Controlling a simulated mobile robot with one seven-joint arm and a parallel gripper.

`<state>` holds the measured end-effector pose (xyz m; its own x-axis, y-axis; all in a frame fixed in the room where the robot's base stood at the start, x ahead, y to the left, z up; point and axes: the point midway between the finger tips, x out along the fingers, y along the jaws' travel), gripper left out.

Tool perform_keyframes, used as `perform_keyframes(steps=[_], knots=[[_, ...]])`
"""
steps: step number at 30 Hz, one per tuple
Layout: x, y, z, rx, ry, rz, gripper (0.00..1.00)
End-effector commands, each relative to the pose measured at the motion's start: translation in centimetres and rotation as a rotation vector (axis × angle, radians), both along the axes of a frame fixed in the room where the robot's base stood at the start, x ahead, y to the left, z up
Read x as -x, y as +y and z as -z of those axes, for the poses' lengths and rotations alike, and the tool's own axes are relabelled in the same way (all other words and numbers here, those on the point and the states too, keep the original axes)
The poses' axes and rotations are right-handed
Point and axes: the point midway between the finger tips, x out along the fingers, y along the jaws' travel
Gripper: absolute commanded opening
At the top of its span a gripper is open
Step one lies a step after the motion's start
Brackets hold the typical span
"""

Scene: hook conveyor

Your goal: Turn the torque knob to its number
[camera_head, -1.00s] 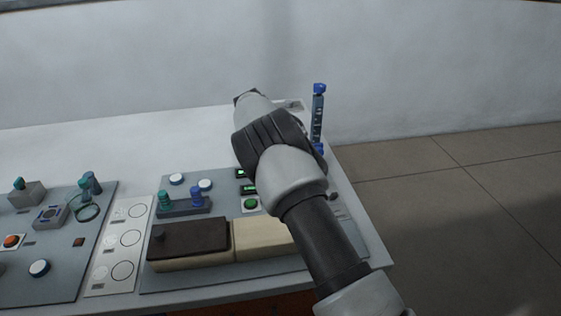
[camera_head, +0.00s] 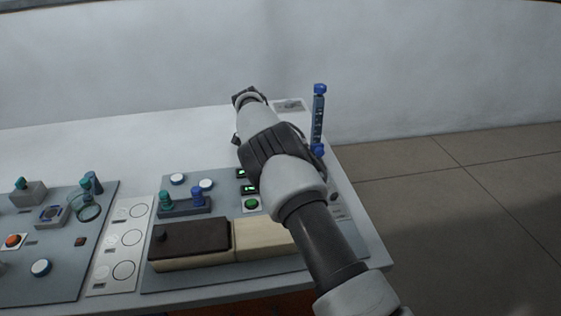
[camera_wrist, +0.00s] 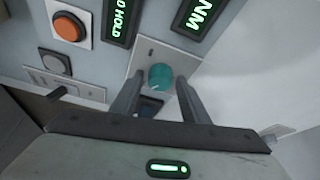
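The torque knob (camera_wrist: 160,76) is a round teal knob on a pale square plate (camera_wrist: 186,63) with a small dark mark above it, in the wrist view. My gripper (camera_wrist: 159,84) has one finger on each side of the knob. A gap shows between the fingers and the knob, so it looks open; I cannot tell how deep the fingertips reach. A dark display with green letters ending in "NM" (camera_wrist: 201,14) is above right of the knob. Another green display reads "HOLD" (camera_wrist: 119,18). In the head view my arm hides the knob.
An orange button (camera_wrist: 68,27) and a grey round button (camera_wrist: 57,64) lie left of the knob. In the head view, a blue upright post (camera_head: 318,120) stands right of my arm. A green button (camera_head: 251,204) and a dark-topped block (camera_head: 190,242) sit on the near panel.

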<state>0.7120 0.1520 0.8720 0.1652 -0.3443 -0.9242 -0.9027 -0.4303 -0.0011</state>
Motion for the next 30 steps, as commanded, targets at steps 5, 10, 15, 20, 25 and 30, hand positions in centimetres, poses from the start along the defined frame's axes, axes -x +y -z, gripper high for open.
perform_keyframes(steps=[5,10,15,20,25,30], knots=[[0.0,0.0,0.0,0.0,0.0,-0.001,0.49],[0.0,0.0,-0.1,0.001,0.0,-0.002,0.49],[0.2,0.6,-1.6,0.0,-0.001,-0.003,0.49],[0.7,1.9,-4.9,-0.001,-0.004,-0.005,0.49],[1.5,3.3,-8.9,-0.002,-0.003,-0.004,0.49],[2.2,4.7,-12.5,-0.001,-0.002,-0.003,0.49]])
